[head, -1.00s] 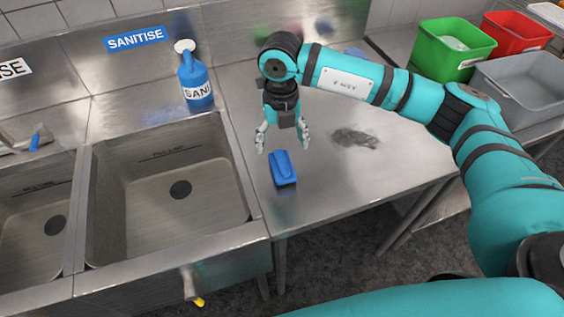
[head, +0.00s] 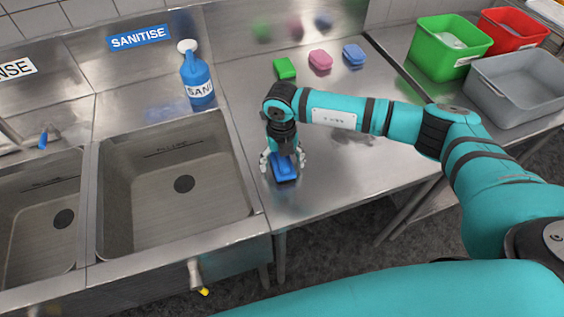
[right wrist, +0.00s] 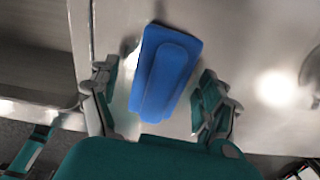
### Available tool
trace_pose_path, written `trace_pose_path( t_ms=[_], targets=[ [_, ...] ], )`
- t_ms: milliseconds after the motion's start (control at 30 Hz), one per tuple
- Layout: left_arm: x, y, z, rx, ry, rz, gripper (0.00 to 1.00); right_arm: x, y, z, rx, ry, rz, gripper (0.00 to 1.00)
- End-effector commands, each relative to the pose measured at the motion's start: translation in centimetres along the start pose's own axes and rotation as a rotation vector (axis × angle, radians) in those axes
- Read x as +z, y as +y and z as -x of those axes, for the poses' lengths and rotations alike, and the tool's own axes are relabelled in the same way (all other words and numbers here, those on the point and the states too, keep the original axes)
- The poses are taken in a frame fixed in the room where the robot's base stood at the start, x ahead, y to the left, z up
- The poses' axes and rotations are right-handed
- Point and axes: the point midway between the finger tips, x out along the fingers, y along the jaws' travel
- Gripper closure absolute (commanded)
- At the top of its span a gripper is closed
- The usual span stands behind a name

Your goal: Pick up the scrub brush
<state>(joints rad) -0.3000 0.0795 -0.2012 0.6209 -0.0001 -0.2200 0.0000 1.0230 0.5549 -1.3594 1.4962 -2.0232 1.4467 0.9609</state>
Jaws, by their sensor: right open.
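The blue scrub brush (head: 284,172) lies on the steel drainboard, just right of the sink. My right gripper (head: 284,170) is over it, pointing down, with its fingers on either side of the brush. In the right wrist view the blue brush (right wrist: 165,75) shows between the two open fingers of the right gripper (right wrist: 160,105), with a gap on each side. The gripper hides part of the brush in the head view. My left gripper is not seen.
A blue sanitiser bottle (head: 197,80) stands behind the sink basin (head: 175,190). Green (head: 285,68), pink (head: 320,59) and blue (head: 354,54) sponges lie at the back of the steel drainboard (head: 335,175). Green (head: 447,52), red (head: 507,38) and grey (head: 515,95) tubs stand at the right.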

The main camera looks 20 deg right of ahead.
Motion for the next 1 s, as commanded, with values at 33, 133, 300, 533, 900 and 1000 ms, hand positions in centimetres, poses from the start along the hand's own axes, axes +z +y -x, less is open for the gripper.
trace_pose_path(
  t_ms=[33,133,300,533,900,1000],
  targets=[
    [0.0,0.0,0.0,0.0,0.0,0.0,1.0,0.0,0.0,0.0,0.0,0.0,0.0,0.21],
    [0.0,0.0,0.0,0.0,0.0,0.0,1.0,0.0,0.0,0.0,0.0,0.0,0.0,0.35],
    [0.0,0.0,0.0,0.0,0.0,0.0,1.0,0.0,0.0,0.1,0.0,0.0,-0.001,0.57],
    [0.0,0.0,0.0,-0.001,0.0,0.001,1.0,0.0,0.0,0.1,0.0,-0.001,-0.001,0.83],
    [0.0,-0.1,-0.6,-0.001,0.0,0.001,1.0,0.1,-0.1,0.7,0.0,-0.003,-0.002,0.83],
    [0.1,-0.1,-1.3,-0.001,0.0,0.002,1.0,0.1,0.0,1.6,0.0,-0.003,-0.001,0.83]
  ],
)
